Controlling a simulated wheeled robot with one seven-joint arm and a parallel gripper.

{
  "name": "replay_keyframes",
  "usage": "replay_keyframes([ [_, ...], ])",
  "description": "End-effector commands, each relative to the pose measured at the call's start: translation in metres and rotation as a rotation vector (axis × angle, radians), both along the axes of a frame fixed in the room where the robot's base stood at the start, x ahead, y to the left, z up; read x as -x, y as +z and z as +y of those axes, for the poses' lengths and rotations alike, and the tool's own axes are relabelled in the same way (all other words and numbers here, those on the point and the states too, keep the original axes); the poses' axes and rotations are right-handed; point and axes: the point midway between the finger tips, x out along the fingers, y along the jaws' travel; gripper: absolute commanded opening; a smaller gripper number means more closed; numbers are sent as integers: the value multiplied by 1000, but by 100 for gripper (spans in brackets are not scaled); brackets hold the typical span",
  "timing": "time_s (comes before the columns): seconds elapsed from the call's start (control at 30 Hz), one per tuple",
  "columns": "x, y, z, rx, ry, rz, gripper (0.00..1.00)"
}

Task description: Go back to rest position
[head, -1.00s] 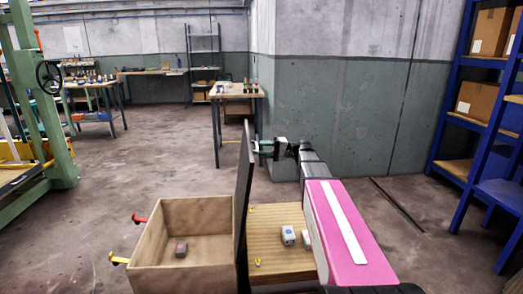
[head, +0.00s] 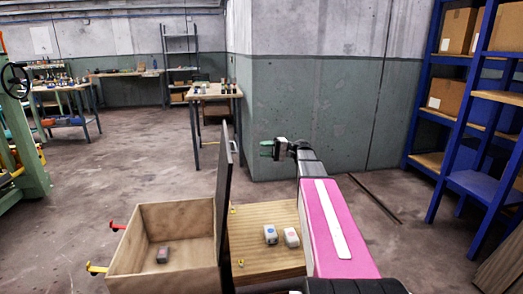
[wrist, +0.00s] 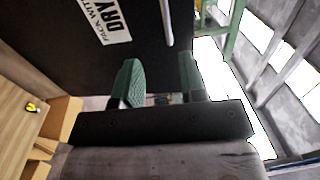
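My gripper (head: 268,150) is held out in front of me, in the air beyond the wooden board (head: 283,262) and to the right of the upright black panel (head: 224,215). In the wrist view its two green fingers (wrist: 160,82) stand apart with nothing held between them. My pink and dark arm reaches forward at the right of the head view. The black panel, with a white label, fills much of the wrist view behind the fingers.
A wooden box (head: 128,243) with a small dark block (head: 162,255) inside stands left of the panel. Two small pale blocks (head: 270,234) (head: 291,237) sit on the board near my arm. Blue shelves (head: 455,150) stand at the right. A workbench (head: 213,91) stands farther back.

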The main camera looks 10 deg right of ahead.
Motion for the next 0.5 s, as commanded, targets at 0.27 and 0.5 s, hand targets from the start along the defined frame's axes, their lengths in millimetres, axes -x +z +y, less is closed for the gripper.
replay_keyframes([
  [0.27, 24, -53, 31, 186, -20, 80, 38],
  [0.5, 77, -154, 65, 578, -52, 179, 38],
])
